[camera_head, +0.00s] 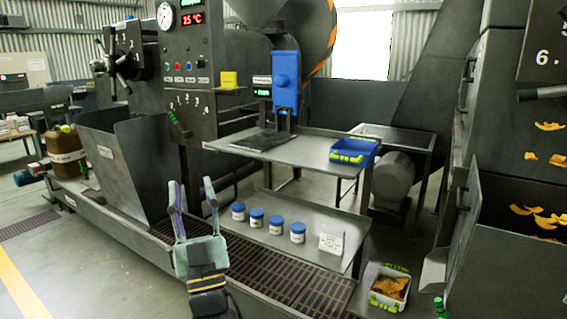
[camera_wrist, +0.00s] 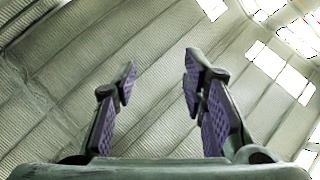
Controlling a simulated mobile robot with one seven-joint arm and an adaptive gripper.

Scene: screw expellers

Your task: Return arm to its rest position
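My gripper (camera_head: 193,198) stands upright in the lower left middle of the head view, its fingers pointing up. The two fingers are apart with nothing between them. In the wrist view my gripper (camera_wrist: 158,85) also shows open and empty, with purple pads facing each other. Behind the fingers there is only the corrugated roof (camera_wrist: 60,75) with bright window panels.
A two-level metal table (camera_head: 290,152) stands right of my gripper, with several blue-lidded jars (camera_head: 256,217) on its lower shelf and a blue crate (camera_head: 353,152) on top. A metal hopper (camera_head: 125,165) stands left. A white crate (camera_head: 388,288) sits on the floor at right.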

